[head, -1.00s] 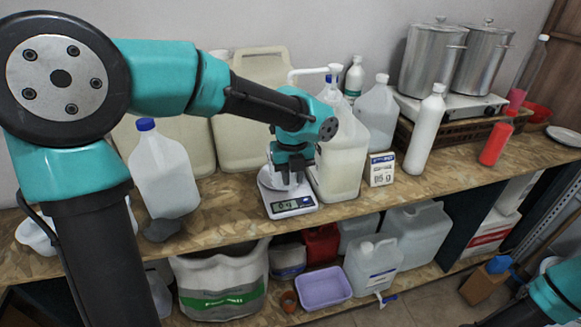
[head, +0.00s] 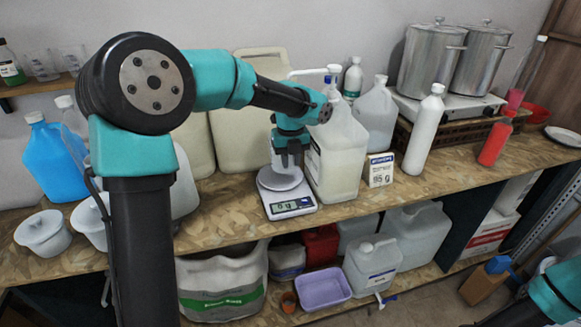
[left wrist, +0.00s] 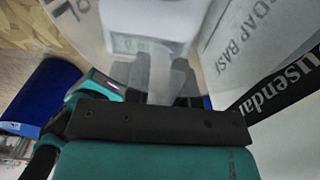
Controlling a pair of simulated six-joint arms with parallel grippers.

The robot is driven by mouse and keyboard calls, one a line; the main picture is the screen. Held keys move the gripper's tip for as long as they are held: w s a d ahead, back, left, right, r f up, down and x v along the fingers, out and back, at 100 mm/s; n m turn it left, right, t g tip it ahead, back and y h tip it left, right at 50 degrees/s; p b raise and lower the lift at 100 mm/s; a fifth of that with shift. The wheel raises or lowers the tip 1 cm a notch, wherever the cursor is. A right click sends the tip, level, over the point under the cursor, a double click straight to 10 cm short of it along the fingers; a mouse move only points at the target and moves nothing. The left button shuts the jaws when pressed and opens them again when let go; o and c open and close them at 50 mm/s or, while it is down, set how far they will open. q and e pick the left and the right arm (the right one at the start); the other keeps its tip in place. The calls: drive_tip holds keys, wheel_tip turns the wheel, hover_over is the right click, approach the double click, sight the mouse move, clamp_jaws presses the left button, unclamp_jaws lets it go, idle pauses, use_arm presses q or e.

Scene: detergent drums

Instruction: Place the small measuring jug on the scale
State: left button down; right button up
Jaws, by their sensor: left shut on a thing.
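My left gripper (head: 289,150) is over the scale (head: 291,204) and shut on the small measuring jug (head: 287,162), a pale, see-through vessel. The jug is just above the scale's round plate (head: 280,180); I cannot tell whether it touches. The scale is white, and its lit display seems to read 0 g. In the left wrist view the jug (left wrist: 162,75) shows between the grey fingers, partly hidden by the gripper body. My right gripper is not in view; only part of that arm shows at the lower right.
A large translucent jug (head: 337,155) stands close to the scale's right, with a small labelled box (head: 380,170) beyond it. Big beige canisters (head: 236,140) stand behind. Counter in front of the box is clear.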

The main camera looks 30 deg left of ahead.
use_arm(q)
drive_tip(key=shift+f, duration=1.3)
drive_tip(key=shift+f, duration=0.2)
drive_tip(key=c, duration=1)
unclamp_jaws()
drive_tip(key=shift+o, duration=0.2)
drive_tip(key=shift+r, duration=0.1)
wheel_tip(320, 180, up, 12)
drive_tip(key=shift+r, duration=0.1)
